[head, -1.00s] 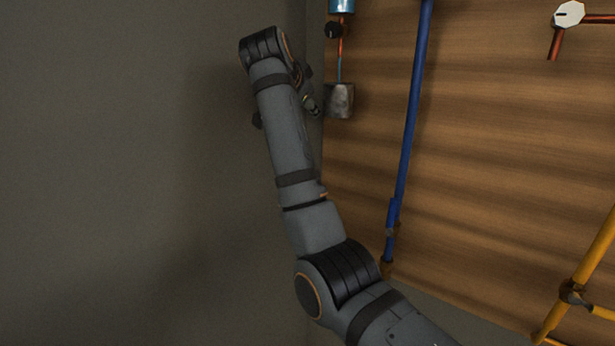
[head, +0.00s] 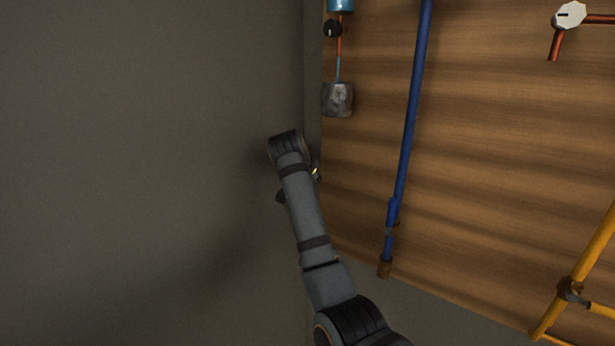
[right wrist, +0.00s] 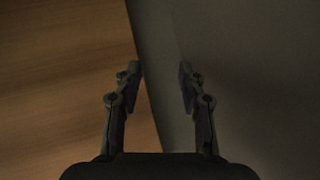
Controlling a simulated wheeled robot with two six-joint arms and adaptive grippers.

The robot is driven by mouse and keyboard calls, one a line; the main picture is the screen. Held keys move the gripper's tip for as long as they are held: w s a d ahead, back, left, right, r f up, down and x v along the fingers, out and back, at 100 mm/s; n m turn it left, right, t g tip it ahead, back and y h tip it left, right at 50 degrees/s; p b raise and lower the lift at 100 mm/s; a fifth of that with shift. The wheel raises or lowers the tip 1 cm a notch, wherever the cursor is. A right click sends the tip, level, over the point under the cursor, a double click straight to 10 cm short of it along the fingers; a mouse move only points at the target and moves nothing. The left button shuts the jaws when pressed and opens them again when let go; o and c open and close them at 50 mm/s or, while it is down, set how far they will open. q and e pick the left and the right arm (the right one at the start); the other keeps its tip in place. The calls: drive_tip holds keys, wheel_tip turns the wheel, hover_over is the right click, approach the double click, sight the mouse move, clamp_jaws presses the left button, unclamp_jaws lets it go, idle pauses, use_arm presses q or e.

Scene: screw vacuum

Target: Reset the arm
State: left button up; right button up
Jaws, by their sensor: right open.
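My right gripper (right wrist: 160,75) is open in the right wrist view, with nothing between its two fingers. Beyond the fingers are a brown wooden surface on the left and a grey surface on the right. In the head view my grey right arm (head: 303,210) comes up from the bottom, leaning left, near the corner between the grey wall and the wooden panel. Its gripper is mostly hidden behind the wrist there. My left gripper is not in view.
On the wooden panel (head: 480,150) are a blue pipe (head: 411,110), yellow pipes (head: 590,255) at lower right and a white valve (head: 570,14) on a red pipe. A grey metal block (head: 338,100) is at the panel's left edge, above my wrist. The grey wall (head: 130,170) is bare.

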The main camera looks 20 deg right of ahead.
drive_tip(key=shift+f, duration=0.25)
drive_tip(key=shift+f, duration=0.1)
